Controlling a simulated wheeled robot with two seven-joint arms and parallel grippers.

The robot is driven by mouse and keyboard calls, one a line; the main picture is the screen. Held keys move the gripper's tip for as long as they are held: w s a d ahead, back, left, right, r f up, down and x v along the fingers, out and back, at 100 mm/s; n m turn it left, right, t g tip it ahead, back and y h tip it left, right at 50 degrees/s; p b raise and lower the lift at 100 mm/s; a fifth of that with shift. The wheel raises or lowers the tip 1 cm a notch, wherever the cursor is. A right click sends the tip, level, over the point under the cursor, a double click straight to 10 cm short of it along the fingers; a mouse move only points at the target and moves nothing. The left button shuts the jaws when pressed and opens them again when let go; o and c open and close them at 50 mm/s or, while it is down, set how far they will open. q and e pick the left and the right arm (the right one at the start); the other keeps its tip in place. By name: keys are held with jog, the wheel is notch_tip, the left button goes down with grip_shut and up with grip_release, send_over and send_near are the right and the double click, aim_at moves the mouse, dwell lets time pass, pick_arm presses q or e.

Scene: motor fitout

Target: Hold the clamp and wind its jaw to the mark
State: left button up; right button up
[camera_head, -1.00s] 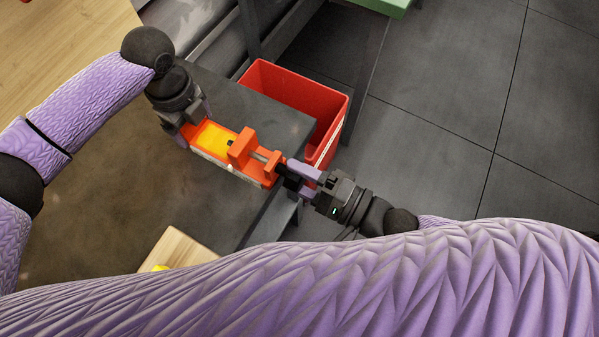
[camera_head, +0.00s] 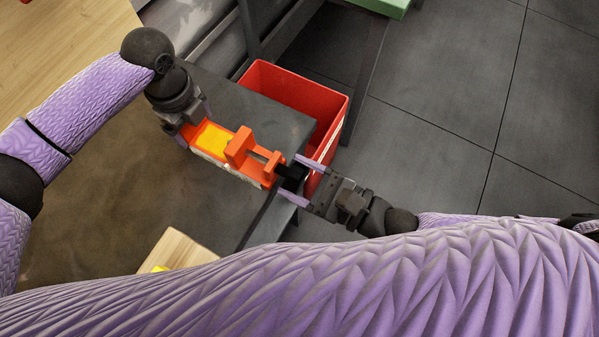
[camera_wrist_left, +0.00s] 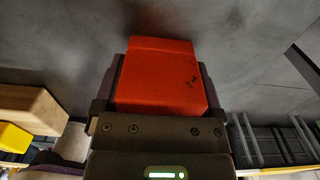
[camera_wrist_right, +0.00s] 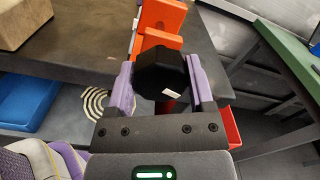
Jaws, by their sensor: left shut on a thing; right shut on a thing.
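The orange clamp (camera_head: 268,167) lies along the dark tabletop with a yellow bed (camera_head: 212,138) and an upright orange jaw (camera_head: 238,147). My left gripper (camera_head: 190,125) is shut on its left end; the left wrist view shows the orange end (camera_wrist_left: 160,78) between the fingers. A black knob (camera_head: 291,173) sits at the clamp's right end. My right gripper (camera_head: 299,179) is shut on it; the right wrist view shows the knob (camera_wrist_right: 162,75), with a white stripe, between the purple fingers. The jaw stands against the yellow bed's right part. I cannot make out a separate mark.
A red bin (camera_head: 334,120) stands just beyond the table edge, close to my right gripper. A wooden block (camera_head: 180,250) with a yellow piece lies at the near side. A blue bin (camera_wrist_right: 28,100) shows below the table in the right wrist view.

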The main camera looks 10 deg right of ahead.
jog(key=m, duration=0.5)
jog(key=shift+f, duration=0.1)
jog(key=m, duration=0.4)
jog(key=shift+a+m, duration=0.1)
jog(key=shift+m, duration=0.2)
jog(key=shift+m, duration=0.3)
jog(key=o, duration=1.2)
jog(key=shift+o, duration=0.2)
jog(key=v, duration=1.2)
